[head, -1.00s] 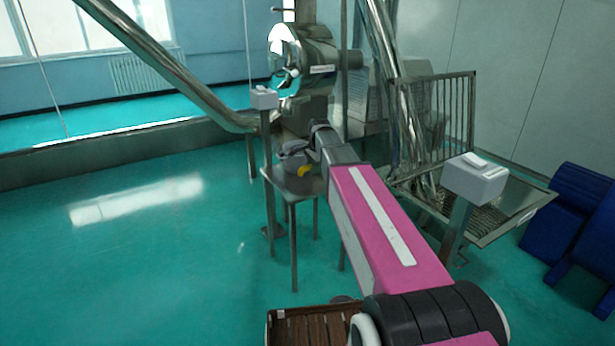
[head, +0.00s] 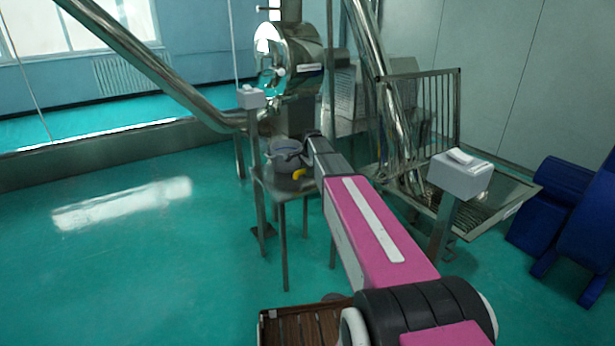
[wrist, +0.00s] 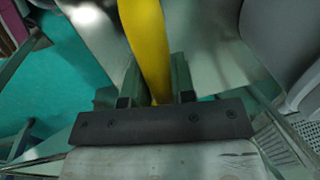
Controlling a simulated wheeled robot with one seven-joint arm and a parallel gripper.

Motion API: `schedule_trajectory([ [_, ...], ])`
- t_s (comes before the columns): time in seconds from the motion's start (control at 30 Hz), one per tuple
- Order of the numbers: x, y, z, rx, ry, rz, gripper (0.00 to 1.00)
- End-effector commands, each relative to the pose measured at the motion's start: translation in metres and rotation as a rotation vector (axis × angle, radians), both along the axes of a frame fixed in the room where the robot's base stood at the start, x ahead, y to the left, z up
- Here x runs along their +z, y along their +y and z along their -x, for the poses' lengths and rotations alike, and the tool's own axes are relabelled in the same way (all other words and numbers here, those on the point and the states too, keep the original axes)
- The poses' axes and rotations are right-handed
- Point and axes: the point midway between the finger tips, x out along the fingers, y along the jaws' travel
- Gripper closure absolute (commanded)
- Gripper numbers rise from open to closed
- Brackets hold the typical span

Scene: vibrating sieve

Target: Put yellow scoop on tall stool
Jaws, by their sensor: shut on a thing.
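The yellow scoop (head: 299,174) shows as a small yellow patch over the front right of the tall stool's metal top (head: 268,182). In the wrist view, its yellow handle (wrist: 147,40) runs between the two dark fingers of my gripper (wrist: 154,80), which is shut on it. The metal stool top also shows below in the wrist view (wrist: 205,45). Whether the scoop touches the top cannot be told. My arm hides the gripper in the head view.
A grey bucket (head: 284,157) stands on the stool, left of my arm. A steel machine (head: 290,70) rises behind. A white box on a post (head: 460,176) and a railed metal tray (head: 490,205) are at the right. A brown slatted crate (head: 300,325) is in front. Green floor at the left is clear.

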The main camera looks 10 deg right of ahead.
Motion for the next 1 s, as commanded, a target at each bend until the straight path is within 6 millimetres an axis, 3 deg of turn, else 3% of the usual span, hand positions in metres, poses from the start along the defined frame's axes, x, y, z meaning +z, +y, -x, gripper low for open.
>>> schedule_trajectory([
  [0.17, -0.022, 0.0, 0.0, 0.0, 0.0, 0.0, 1.0],
  [0.53, -0.026, 0.0, 0.0, 0.0, 0.0, 0.0, 1.0],
  [0.57, -0.027, 0.0, 0.0, 0.0, 0.0, 0.0, 0.73],
  [0.63, -0.026, 0.0, 0.0, 0.0, 0.0, 0.0, 0.5],
  [1.0, -0.022, 0.0, 0.0, 0.0, -0.001, 0.0, 0.5],
])
